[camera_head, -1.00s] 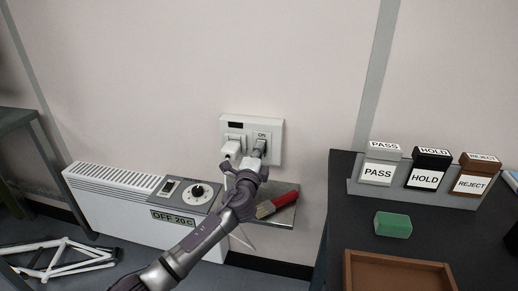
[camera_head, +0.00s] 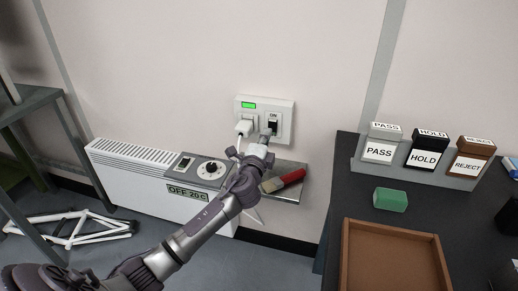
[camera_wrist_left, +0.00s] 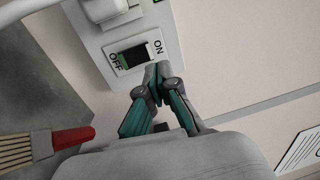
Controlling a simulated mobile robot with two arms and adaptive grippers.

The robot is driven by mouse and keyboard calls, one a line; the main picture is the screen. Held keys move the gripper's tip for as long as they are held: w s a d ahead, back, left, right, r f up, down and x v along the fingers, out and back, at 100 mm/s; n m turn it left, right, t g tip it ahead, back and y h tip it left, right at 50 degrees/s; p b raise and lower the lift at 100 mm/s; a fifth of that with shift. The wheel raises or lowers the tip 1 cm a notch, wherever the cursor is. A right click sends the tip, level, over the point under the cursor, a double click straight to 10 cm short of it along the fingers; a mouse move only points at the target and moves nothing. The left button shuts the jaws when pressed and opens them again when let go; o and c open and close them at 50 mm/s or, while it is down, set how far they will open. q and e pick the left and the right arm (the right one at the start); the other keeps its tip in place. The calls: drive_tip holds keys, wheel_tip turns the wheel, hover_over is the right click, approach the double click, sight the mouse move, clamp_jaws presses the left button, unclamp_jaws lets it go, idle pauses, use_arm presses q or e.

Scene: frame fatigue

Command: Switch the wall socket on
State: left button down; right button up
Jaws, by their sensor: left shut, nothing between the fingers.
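The white wall socket (camera_head: 284,107) is on the wall above a small metal shelf. Its indicator window (camera_head: 249,105) is lit green. Its dark rocker switch (camera_head: 272,125) has ON marked above it in the head view. The switch also shows in the left wrist view (camera_wrist_left: 134,56), between the words ON and OFF. A white plug (camera_head: 245,127) sits in the socket's left part. My left gripper (camera_head: 266,136) is shut and empty, just below the switch. In the left wrist view its fingertips (camera_wrist_left: 158,70) are beside the ON end; I cannot tell whether they touch.
A white heater (camera_head: 135,170) with a display reading OFF 20 C stands at the left. A red-handled brush (camera_head: 288,179) lies on the metal shelf (camera_head: 291,196). At the right, a dark table (camera_head: 333,220) holds labelled blocks, a green block (camera_head: 390,199) and a brown tray (camera_head: 346,262).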

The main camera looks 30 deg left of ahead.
use_arm(q)
drive_tip(key=v, duration=0.7)
drive_tip(key=shift+a+r+p, duration=0.2)
drive_tip(key=shift+r+p, duration=0.15)
drive_tip(key=shift+r, duration=0.3)
use_arm(e)
drive_tip(key=shift+s+f, duration=0.45)
drive_tip(key=shift+f, duration=0.2)
drive_tip(key=shift+s+f, duration=0.4)
drive_tip(key=shift+f, duration=0.2)
drive_tip(key=shift+d, duration=0.1)
